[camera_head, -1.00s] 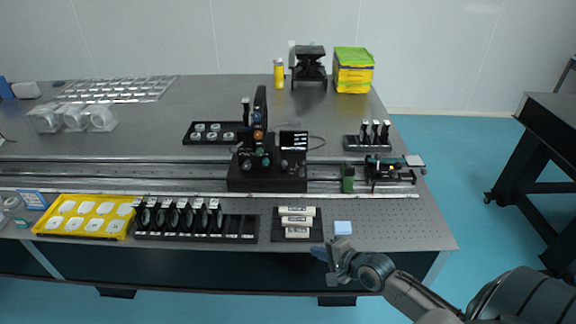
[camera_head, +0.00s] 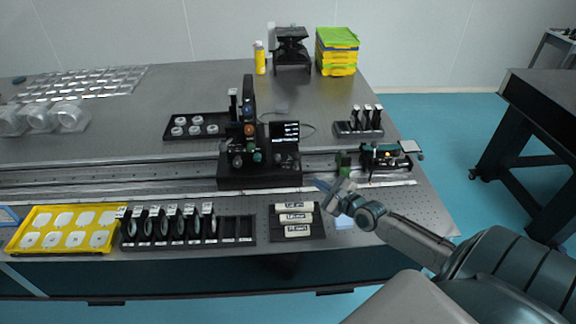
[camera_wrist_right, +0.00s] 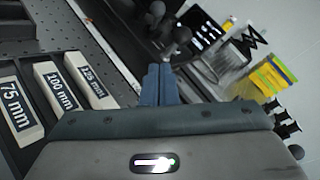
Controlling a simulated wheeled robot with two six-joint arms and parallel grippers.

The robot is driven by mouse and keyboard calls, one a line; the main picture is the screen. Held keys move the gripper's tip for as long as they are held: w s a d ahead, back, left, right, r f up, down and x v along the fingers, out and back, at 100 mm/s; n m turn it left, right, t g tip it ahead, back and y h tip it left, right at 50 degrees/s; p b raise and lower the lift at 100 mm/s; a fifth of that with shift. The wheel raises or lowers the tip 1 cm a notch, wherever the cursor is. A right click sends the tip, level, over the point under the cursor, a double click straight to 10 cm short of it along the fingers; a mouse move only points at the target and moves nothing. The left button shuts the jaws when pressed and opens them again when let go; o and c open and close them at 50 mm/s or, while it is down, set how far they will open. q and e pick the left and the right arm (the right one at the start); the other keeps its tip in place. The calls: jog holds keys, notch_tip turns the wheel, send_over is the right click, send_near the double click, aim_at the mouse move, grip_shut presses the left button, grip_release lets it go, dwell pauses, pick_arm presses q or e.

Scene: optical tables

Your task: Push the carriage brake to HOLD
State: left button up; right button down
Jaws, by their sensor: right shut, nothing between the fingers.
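The black carriage (camera_head: 258,178) stands on the long rail in the middle of the table, with coloured knobs and a small lit display (camera_head: 284,131). It also shows, blurred, at the top of the wrist view (camera_wrist_right: 175,40). I cannot make out the brake or its HOLD mark. My right gripper (camera_head: 320,184) is shut and empty, its blue fingers just right of the carriage's front, above the table near the rail. In the wrist view its fingertips (camera_wrist_right: 159,72) point toward the carriage's dark knobs, with no clear contact. My left gripper is out of view.
A green block (camera_head: 343,165) and another fixture (camera_head: 387,158) sit on the rail to the right. A lens rack (camera_head: 185,228) stands front left.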

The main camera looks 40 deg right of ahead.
aim_at(277, 159)
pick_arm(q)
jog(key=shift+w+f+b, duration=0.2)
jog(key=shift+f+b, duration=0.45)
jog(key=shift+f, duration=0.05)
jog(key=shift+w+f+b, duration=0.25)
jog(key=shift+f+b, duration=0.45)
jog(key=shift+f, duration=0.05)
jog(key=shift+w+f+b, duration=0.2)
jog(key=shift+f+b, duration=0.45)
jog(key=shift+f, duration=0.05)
pick_arm(e)
jog(key=w+a, duration=0.2)
jog(key=w, duration=1)
jog(key=shift+w+a+r, duration=0.15)
jog(key=shift+w+a, duration=0.15)
jog(key=shift+a, duration=0.05)
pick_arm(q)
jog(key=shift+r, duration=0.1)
